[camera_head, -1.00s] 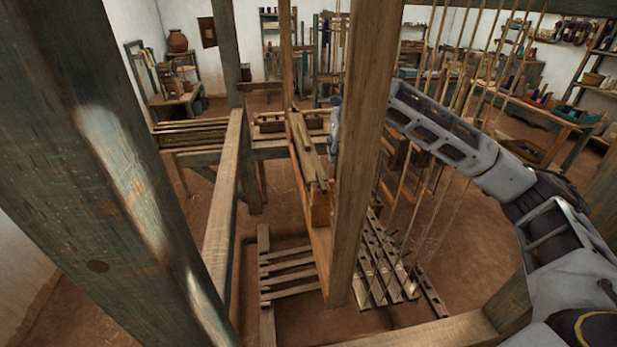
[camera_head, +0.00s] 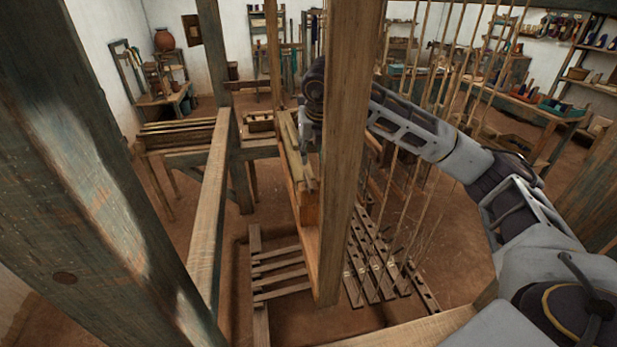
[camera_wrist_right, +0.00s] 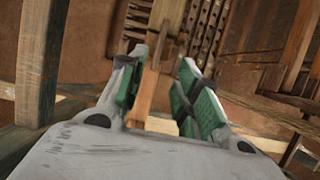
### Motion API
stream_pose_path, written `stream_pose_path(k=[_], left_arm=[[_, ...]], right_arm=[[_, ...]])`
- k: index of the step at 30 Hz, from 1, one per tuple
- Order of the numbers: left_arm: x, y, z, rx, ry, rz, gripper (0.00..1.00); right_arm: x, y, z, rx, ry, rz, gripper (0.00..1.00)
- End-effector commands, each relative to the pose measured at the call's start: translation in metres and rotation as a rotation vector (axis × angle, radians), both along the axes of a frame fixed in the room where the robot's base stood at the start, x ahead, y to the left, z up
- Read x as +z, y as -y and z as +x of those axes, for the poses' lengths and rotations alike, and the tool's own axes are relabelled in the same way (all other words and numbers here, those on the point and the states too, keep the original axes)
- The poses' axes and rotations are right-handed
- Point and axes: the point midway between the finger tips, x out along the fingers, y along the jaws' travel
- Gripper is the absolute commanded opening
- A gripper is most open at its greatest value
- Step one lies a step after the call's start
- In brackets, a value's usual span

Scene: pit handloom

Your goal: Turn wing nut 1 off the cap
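My right gripper (camera_head: 309,178) points down over the end of the wooden cap (camera_head: 290,140), left of the upright post. In the right wrist view, its two green-padded fingers (camera_wrist_right: 162,60) stand apart, with a wooden beam showing in the gap between them. I cannot tell whether either finger touches the wood. Wing nut 1 cannot be made out in either view; it is too small or hidden by the gripper. My left gripper is not in view.
A thick upright post (camera_head: 346,170) stands in front of my right arm. A large dark timber (camera_head: 80,180) fills the left side. Cords hang at the right above the slatted treadles (camera_head: 375,265). Shelves and benches stand farther back.

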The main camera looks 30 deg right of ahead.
Motion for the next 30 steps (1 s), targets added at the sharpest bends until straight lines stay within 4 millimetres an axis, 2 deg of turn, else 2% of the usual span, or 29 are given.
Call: stream_pose_path(k=[8, 30], left_arm=[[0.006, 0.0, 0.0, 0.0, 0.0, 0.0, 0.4], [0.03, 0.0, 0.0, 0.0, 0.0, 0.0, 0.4]], right_arm=[[-0.021, 0.003, 0.008, -0.002, -0.003, -0.001, 0.33], [-0.108, 0.012, 0.043, 0.0, -0.002, 0.0, 0.33]])
